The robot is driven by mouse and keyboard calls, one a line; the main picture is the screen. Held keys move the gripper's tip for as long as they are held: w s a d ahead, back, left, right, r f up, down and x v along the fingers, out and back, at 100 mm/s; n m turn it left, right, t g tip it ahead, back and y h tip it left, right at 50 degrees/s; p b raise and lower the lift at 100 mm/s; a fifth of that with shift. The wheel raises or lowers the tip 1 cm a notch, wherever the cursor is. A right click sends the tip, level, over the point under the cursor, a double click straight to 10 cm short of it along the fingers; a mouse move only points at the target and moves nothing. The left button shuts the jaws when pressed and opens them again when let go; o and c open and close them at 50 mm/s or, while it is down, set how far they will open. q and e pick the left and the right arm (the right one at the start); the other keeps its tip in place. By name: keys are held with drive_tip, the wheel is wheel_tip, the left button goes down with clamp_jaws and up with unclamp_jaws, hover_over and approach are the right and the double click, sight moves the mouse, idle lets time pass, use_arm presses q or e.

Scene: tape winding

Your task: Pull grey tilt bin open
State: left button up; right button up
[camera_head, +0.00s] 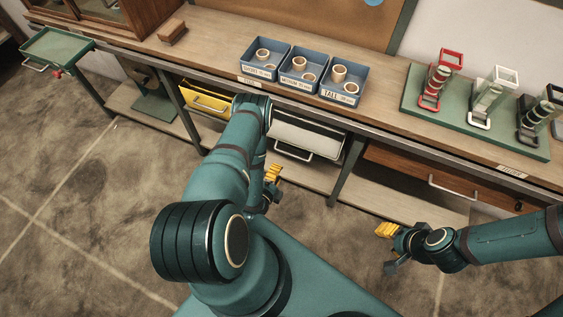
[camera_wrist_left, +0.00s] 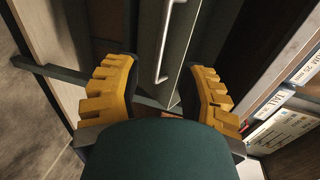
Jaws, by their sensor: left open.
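The grey tilt bin (camera_head: 318,138) sits under the workbench, right of a yellow bin, with a bar handle (camera_head: 293,152) across its front. A dark band shows above its front; I cannot tell whether it is ajar. My left arm hides its left side. My left gripper (camera_head: 270,182) is open, low in front of the bin. In the left wrist view the yellow-padded fingers of the left gripper (camera_wrist_left: 162,72) are spread, with the metal handle (camera_wrist_left: 168,42) beyond and between their tips, apart from them. My right gripper (camera_head: 388,248) is open and empty, away to the right.
The yellow bin (camera_head: 205,101) is left of my left forearm. A wooden drawer (camera_head: 405,172) is to the right. Blue trays (camera_head: 300,86) of tape rolls and a green mat (camera_head: 415,92) with tape holders are on the workbench. A table leg (camera_head: 346,170) stands right of the grey bin.

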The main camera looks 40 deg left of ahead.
use_arm(q)
drive_tip(key=shift+v, duration=0.9)
drive_tip(key=shift+a, duration=0.1)
drive_tip(key=w+d+r+n+g+h, duration=0.5)
drive_tip(key=w+d+n+g, duration=0.15)
drive_tip(key=d+n, duration=0.25)
drive_tip(key=s+d+r+n+g+h, duration=0.2)
drive_tip(key=s+d+r+n+g, duration=0.5)
drive_tip(key=d+r, duration=0.3)
drive_tip(key=shift+s+d+r+n, duration=0.2)
drive_tip(key=shift+s+d+n, duration=0.4)
drive_tip(key=shift+s+d, duration=0.05)
